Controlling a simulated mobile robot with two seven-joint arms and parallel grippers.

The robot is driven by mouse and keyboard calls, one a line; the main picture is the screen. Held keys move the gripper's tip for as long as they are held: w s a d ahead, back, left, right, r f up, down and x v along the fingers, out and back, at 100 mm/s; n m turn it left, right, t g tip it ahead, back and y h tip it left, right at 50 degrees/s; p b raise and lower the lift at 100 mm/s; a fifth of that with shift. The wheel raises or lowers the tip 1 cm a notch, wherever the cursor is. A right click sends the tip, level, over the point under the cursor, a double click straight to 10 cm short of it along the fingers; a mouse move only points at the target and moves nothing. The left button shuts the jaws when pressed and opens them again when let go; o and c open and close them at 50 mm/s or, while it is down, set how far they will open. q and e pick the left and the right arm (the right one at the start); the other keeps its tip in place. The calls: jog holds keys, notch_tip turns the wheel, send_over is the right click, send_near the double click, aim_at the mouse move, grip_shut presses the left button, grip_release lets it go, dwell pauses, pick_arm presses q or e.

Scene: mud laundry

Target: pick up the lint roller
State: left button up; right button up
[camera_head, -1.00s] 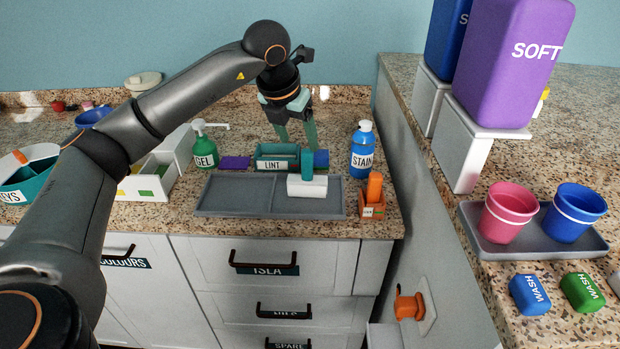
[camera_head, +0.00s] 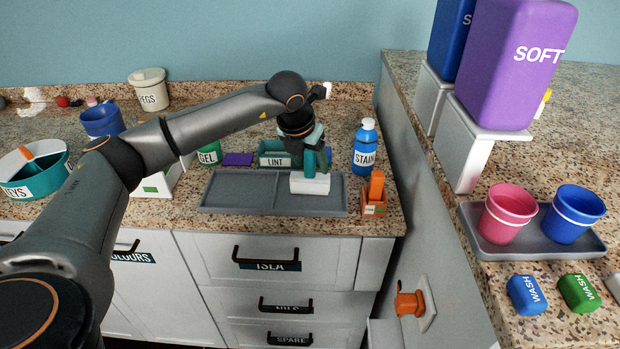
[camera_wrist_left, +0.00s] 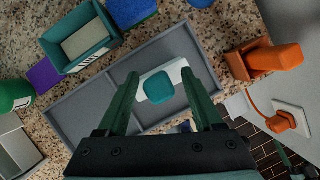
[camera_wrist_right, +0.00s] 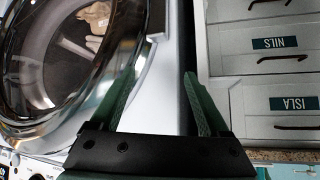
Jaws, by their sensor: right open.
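The lint roller has a white roller (camera_head: 310,184) and an upright teal handle (camera_head: 309,160). It stands on the right part of the grey divided tray (camera_head: 235,193). My left gripper (camera_head: 313,158) is down at the handle. In the left wrist view its fingers (camera_wrist_left: 159,76) are open on either side of the teal handle top (camera_wrist_left: 159,88), with gaps visible on both sides. The white roller (camera_wrist_left: 176,70) lies below. My right gripper (camera_wrist_right: 157,80) is open and empty in the right wrist view, with a round glass door and drawers beyond; it is outside the head view.
The LINT box (camera_head: 272,157) and a blue sponge-like block (camera_wrist_left: 130,8) are behind the tray.

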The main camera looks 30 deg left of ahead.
pick_arm(q)
grip_shut()
dwell(0.3)
jog(key=shift+r, duration=0.1)
dwell(0.8)
